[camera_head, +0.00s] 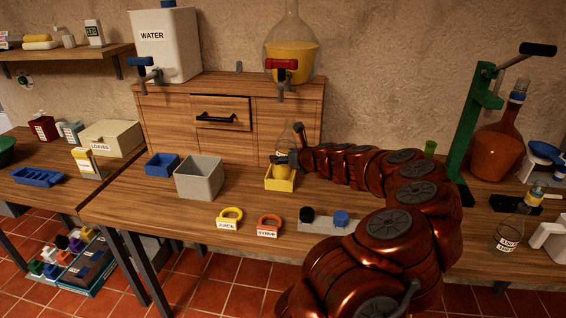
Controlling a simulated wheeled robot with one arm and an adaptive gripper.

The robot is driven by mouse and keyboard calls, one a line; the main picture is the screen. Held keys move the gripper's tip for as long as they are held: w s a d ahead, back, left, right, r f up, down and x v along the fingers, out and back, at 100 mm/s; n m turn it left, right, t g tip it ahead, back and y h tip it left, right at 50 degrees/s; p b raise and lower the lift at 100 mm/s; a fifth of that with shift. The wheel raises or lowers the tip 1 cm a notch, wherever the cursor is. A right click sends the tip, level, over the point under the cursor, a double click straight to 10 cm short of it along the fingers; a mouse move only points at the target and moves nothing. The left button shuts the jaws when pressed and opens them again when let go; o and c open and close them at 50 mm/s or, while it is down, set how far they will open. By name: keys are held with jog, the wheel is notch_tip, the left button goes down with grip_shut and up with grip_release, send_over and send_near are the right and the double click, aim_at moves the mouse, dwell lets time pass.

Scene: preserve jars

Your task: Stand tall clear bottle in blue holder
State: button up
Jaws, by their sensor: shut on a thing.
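A clear bottle (286,141) stands roughly upright at the yellow holder (281,185), on the table in front of the wooden cabinet. Its lower part looks yellow, and I cannot tell whether it rests in the holder or is just above it. My gripper (299,147) reaches it from the right and is shut on it; the fingers are small and partly hidden. The blue holder (162,166), a small open box, stands to the left, beyond the grey bin. Another clear bottle (510,232) with a label stands at the far right of the table.
An open grey bin (199,180) stands between the blue and yellow holders. Yellow (230,216) and red (269,225) labelled rings and a grey block (328,221) lie along the front. A green press (470,130) and an amber flask (497,150) stand at right.

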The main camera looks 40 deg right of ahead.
jog(key=shift+s+a+f+t+b, duration=0.1)
jog(key=shift+s+f+t+b, duration=0.25)
jog(key=shift+b, duration=1.95)
